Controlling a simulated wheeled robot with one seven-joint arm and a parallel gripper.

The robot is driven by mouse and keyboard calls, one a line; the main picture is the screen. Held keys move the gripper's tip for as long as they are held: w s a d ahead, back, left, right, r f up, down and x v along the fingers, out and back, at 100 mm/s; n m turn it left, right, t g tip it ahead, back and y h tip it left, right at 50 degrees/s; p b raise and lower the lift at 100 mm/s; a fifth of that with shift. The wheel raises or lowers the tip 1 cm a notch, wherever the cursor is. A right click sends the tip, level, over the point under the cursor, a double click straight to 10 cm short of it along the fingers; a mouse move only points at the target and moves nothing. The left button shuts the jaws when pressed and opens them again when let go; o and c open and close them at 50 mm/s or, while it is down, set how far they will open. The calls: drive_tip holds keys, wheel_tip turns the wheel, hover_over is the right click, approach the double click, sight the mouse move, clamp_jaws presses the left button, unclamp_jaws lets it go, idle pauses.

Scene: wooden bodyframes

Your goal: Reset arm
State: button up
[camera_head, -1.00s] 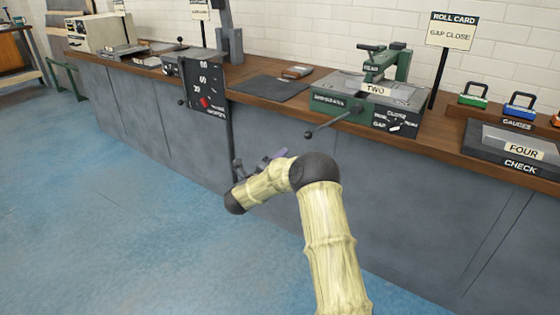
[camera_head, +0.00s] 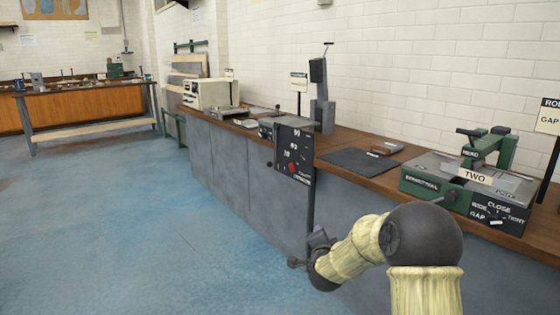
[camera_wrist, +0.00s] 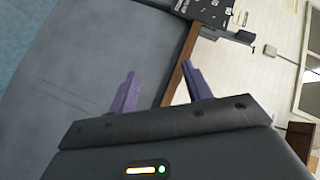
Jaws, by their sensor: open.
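My arm shows in pale wood-like segments at the lower right of the head view. My gripper (camera_head: 309,250) is at its far end, small and dark, in front of the grey bench front. In the wrist view, the two purple fingers of my gripper (camera_wrist: 161,90) stand apart with nothing between them. Past them are the grey bench front (camera_wrist: 80,65) and the brown edge of the bench top (camera_wrist: 183,62), which appear tilted. I see nothing held.
A second wooden bench (camera_head: 85,120) stands at the far left. The blue floor (camera_head: 120,230) is clear on the left.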

drive_tip(key=s+d+f+n+g+y, duration=0.1)
drive_tip(key=s+f+n+g, duration=0.4)
drive_tip(key=s, duration=1.3)
drive_tip(key=s+d+n+g+y, duration=0.15)
drive_tip(key=s+n+g, duration=0.65)
drive_tip(key=s, duration=1)
wheel_tip(320, 180, up, 36)
drive_tip(key=p, duration=3.7)
drive_tip(key=shift+w+r+n+t, duration=0.2)
drive_tip(key=shift+w+n+t, duration=0.1)
drive_tip(key=shift+w+t, duration=0.1)
drive_tip(key=shift+h, duration=0.25)
